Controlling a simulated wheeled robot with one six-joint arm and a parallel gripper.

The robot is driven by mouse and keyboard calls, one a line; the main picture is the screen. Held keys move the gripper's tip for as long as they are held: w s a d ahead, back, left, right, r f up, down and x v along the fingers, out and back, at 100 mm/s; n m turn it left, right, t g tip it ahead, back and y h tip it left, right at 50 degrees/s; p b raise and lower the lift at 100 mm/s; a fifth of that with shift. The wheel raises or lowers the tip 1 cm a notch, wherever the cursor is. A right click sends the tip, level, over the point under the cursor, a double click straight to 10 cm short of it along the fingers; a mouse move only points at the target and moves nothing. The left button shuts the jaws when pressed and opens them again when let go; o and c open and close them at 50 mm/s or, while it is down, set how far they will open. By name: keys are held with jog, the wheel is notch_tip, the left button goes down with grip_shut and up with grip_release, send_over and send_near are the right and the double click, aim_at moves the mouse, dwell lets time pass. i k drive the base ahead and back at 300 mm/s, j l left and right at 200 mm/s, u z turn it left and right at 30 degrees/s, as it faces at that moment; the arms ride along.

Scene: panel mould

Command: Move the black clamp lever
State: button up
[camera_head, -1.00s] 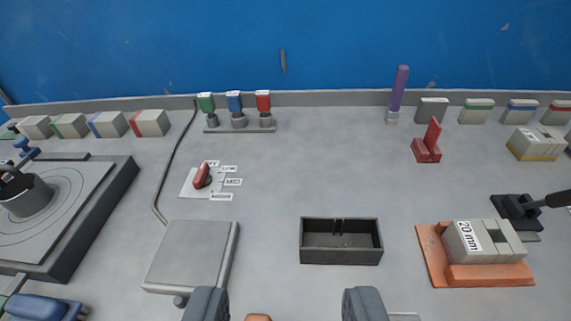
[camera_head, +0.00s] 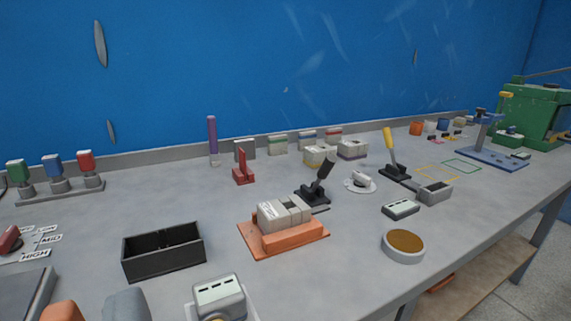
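The black clamp lever (camera_head: 323,170) leans up and to the right from its black base (camera_head: 313,194). It stands just behind the orange block (camera_head: 285,241), which bears pale blocks (camera_head: 285,213). Nothing touches the lever.
A black open box (camera_head: 163,265) lies left of the orange block. A white knob (camera_head: 360,182), a yellow-handled clamp (camera_head: 390,145) and a round brown-topped dish (camera_head: 403,247) stand to the right. A red stand (camera_head: 243,170) is behind. Bare table lies in front of the orange block.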

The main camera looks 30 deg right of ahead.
aim_at(330, 162)
jog(key=j+z, duration=0.15)
jog(key=z, duration=0.25)
jog(key=j+z, duration=0.1)
jog(key=z, duration=0.25)
jog(key=j+z, duration=0.15)
jog(key=z, duration=0.25)
jog(key=k+j+z, duration=0.3)
jog(key=j, duration=0.3)
jog(key=k+j+z, duration=0.3)
jog(key=j, duration=0.3)
jog(key=k+j+z, duration=0.3)
jog(key=k+j, duration=0.8)
jog(key=j, duration=0.15)
jog(key=i+l, duration=0.45)
jog(key=l, duration=0.25)
jog(key=i+l, duration=0.25)
jog(key=l, duration=0.15)
jog(key=i+l+u, duration=0.1)
jog(key=i+l, duration=0.25)
jog(key=i, duration=0.25)
jog(key=i+l+u, duration=0.1)
jog(key=i+l, duration=0.3)
jog(key=i, duration=0.2)
jog(key=i+j, duration=0.25)
jog(key=i, duration=0.15)
jog(key=u, duration=0.05)
